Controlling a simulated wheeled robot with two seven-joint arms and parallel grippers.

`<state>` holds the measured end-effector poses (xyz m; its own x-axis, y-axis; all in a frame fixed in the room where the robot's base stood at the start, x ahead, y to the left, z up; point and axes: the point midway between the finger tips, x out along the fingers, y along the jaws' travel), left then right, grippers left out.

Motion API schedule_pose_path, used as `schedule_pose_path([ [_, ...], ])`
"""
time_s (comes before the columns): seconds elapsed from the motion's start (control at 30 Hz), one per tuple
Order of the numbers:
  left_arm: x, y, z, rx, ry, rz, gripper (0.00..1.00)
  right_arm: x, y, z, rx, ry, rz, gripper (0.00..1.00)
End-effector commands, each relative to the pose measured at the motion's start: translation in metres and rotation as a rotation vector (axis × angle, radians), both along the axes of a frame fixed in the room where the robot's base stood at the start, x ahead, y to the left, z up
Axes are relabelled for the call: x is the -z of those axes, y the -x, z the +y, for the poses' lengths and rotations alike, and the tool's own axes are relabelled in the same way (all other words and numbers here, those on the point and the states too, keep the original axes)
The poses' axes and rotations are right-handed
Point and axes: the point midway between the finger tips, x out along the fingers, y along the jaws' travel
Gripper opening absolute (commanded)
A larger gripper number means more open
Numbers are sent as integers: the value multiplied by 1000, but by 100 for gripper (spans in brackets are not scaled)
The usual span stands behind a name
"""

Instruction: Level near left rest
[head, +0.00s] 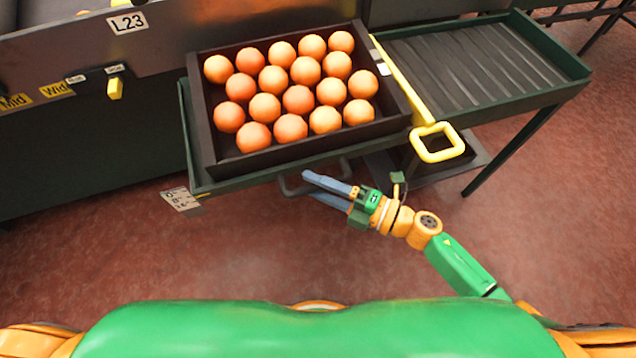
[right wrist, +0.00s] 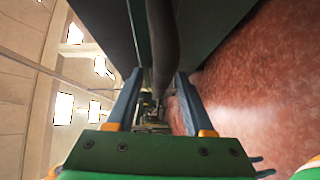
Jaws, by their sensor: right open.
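The near left rest is a dark green shelf (head: 190,140) that carries a dark crate (head: 207,135) of oranges. A dark bar handle (head: 287,188) hangs below its near edge. A white scale plate (head: 180,199) with numbers sits at its near left corner; its exact reading is too small to tell. My right gripper (head: 308,182) is open at the handle. In the right wrist view a dark bar (right wrist: 163,45) lies between the two blue fingers (right wrist: 158,78); I cannot tell whether they touch it. My left gripper is not in view.
A second green rest (head: 475,65) with a ribbed empty top stands to the right. A yellow loop handle (head: 438,142) sticks out between the two rests. A panel (head: 60,45) with labels and a yellow lever (head: 115,88) is at the left. The red floor (head: 240,240) in front is clear.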

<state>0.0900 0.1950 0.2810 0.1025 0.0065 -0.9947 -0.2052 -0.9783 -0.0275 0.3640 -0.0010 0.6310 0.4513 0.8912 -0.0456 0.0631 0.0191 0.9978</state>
Motion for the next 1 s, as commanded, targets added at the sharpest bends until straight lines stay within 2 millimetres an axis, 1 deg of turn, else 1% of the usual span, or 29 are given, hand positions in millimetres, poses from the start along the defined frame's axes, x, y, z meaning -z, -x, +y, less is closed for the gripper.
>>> schedule_pose_path([
  [0.03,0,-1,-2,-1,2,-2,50,0,0,0,0,0,0,52],
  [0.07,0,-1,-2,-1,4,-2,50,0,0,0,0,0,0,49],
  [0.1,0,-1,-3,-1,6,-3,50,0,0,0,1,0,0,38],
  [0.17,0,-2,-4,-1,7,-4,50,0,0,0,1,0,1,22],
  [0.2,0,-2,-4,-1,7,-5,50,0,0,0,1,0,1,12],
  [0.23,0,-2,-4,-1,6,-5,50,0,0,0,1,0,1,3],
  [0.27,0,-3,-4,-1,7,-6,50,0,0,-1,1,0,1,0],
  [0.47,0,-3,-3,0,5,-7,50,0,0,-1,2,0,1,0],
  [0.77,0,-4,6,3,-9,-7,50,0,0,-1,2,0,1,0],
  [1.0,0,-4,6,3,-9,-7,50,0,0,-1,3,0,1,0],
])
